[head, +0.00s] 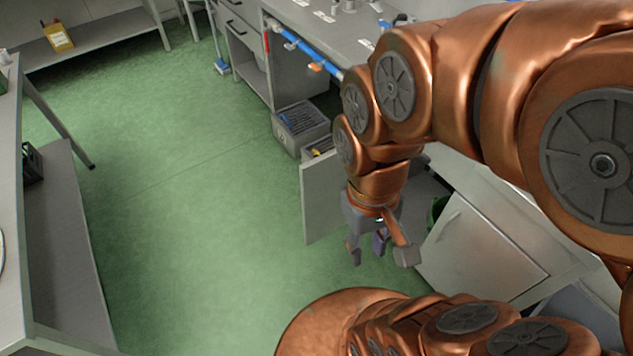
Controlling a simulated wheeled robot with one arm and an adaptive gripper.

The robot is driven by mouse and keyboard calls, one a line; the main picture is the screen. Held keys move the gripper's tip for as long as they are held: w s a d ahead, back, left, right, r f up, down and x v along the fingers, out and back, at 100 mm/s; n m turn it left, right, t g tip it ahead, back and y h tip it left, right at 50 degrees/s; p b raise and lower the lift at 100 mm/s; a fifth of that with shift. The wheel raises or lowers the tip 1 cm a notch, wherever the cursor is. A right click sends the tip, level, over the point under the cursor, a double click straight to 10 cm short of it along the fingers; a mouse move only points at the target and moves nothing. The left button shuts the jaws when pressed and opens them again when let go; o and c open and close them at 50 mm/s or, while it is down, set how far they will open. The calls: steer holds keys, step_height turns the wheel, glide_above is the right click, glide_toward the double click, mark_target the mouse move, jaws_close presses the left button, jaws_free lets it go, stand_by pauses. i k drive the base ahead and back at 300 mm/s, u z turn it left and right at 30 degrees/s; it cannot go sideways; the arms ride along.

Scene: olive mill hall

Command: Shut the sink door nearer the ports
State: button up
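One pale sink door (322,205) stands swung open, out from the cabinet front, to the left of my gripper. It is the door nearer the blue pipe with orange fittings (300,48), which may be the ports. My gripper (380,254) points down in front of the cabinet opening, fingers spread, just right of the open door. I cannot tell whether it touches the door. A small purple-grey shape (380,241) shows between the fingers; I cannot tell what it is. A second sink door (485,255) with a bar handle lies to the right and looks shut or nearly so. My arm hides the sink top.
A green bin (437,212) is partly visible inside the cabinet. A grey crate (302,128) stands on the floor behind the open door. A bench (62,235) runs along the left. The green floor (190,210) between is clear.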

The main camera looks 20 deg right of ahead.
mark_target(323, 179)
steer(key=u, duration=0.9)
steer(key=i, duration=2.1)
steer(key=z, duration=3.5)
steer(key=k, duration=0.5)
steer(key=u, duration=0.85)
steer(key=i, duration=0.2)
steer(key=u, duration=0.65)
